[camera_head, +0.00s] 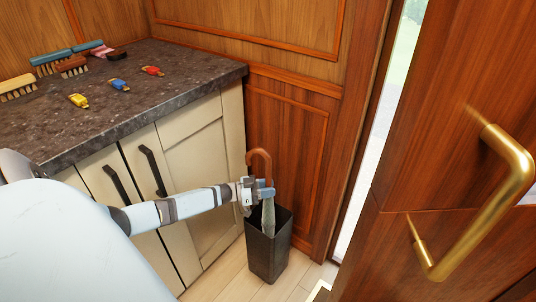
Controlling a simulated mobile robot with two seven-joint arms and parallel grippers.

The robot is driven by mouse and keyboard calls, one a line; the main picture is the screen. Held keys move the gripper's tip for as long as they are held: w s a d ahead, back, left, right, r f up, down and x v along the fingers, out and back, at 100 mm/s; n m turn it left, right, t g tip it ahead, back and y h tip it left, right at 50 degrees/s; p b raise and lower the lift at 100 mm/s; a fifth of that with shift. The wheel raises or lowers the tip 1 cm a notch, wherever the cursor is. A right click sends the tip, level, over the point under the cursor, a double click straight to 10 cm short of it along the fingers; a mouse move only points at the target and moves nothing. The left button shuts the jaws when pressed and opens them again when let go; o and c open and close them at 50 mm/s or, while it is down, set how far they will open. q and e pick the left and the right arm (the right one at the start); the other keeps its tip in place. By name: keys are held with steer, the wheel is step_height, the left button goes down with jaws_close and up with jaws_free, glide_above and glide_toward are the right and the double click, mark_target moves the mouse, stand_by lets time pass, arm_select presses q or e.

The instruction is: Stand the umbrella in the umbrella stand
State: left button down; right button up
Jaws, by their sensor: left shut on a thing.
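The umbrella (268,216) has a brown curved handle and a folded grey-green canopy. It is upright, and its lower part is hidden inside the dark umbrella stand (268,258). The stand is a tall square bin on the floor beside the cabinet. My left gripper (262,190) is shut on the umbrella just below the curved handle, above the stand's rim. Whether the umbrella's tip touches the bottom of the stand is hidden. My right gripper is not in view.
A dark stone counter (150,90) on cream cabinets holds several brushes and small coloured items. A wooden door with a brass handle (505,200) stands at the right. Wood panelling is close behind the stand. Some floor (215,285) shows in front of the cabinets.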

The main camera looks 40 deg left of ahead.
arm_select(q)
steer(key=shift+f, duration=0.1)
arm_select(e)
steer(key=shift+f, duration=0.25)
arm_select(q)
steer(key=shift+f, duration=0.1)
steer(key=c, duration=0.7)
jaws_free()
steer(key=shift+f, duration=0.1)
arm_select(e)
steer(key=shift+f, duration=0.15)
arm_select(q)
steer(key=shift+s, duration=0.1)
